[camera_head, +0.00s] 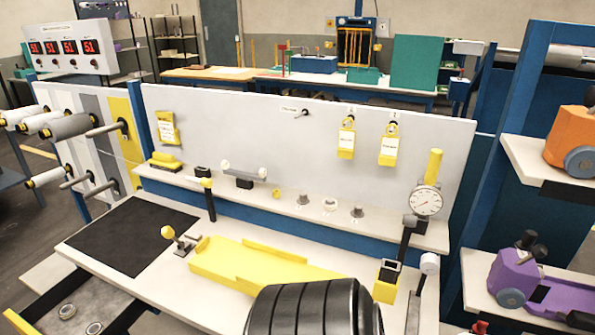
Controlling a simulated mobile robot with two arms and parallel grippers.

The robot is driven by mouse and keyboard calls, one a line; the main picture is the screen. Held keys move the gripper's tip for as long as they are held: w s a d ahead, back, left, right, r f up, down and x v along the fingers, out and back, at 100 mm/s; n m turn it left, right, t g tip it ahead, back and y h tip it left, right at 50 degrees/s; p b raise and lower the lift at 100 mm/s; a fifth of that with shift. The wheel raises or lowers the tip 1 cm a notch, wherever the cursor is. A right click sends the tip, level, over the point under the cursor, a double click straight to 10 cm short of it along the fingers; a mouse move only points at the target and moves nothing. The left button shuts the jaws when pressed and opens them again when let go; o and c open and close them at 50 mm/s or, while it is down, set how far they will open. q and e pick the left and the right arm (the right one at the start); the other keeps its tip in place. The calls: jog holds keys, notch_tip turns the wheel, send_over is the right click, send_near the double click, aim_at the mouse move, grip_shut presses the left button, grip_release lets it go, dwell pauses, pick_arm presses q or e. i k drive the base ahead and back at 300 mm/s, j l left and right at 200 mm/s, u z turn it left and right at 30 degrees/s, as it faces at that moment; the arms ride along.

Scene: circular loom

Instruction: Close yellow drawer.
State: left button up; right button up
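At the lower left, an open grey drawer-like tray (52,308) sticks out below the bench top, with metal rings (67,311) in it. A yellow piece (17,322) shows at its outer end, cut off by the picture edge. A long, low yellow trough (225,262) lies on the bench top; its right end is partly hidden. I cannot tell for sure which of these is the yellow drawer, though the lower-left one looks pulled out. Neither of my grippers shows in the view.
A black mat (130,236) lies on the bench top (90,250). A yellow-knobbed lever (168,232) stands beside the trough. A dial gauge (426,201) stands at the right. Rollers (68,126) stick out at the left. Shelves at the right hold an orange device (570,135) and a purple one (515,272).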

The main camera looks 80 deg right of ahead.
aim_at(95, 299)
jog(key=i+j+z, duration=0.1)
jog(key=z, duration=0.4)
jog(key=i+j+z, duration=0.15)
jog(key=z, duration=0.3)
